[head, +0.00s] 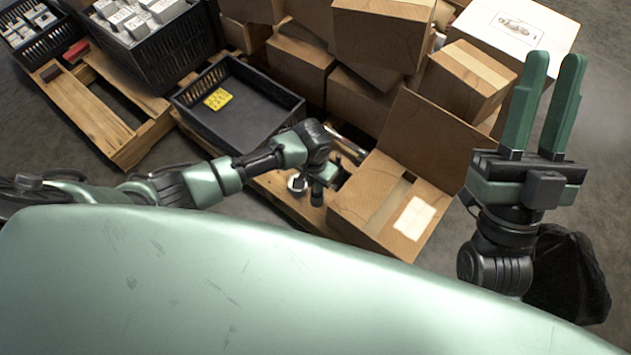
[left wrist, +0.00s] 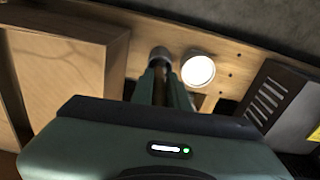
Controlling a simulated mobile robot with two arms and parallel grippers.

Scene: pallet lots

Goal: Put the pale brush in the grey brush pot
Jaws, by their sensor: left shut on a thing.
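My left gripper (head: 319,188) is low over the wooden pallet, and its fingers (left wrist: 167,85) are shut on a thin brownish piece, probably the brush handle (left wrist: 159,86). The brush is mostly hidden by the fingers and palm. A grey round thing (left wrist: 160,56) shows just beyond the fingertips; I cannot tell whether it is the grey pot or the end of the held brush. A round white-topped thing (left wrist: 198,70) stands just right of the fingers, apart from them; it also shows in the head view (head: 297,184). My right gripper (head: 541,110) is open and empty, raised at the right.
An open cardboard box (head: 375,205) stands close right of my left gripper. A black crate (head: 285,118) with a yellow item (head: 218,99) lies behind it. Stacked boxes (head: 385,40) fill the back. Another pallet (head: 95,115) is at the left. Bare floor is at the right.

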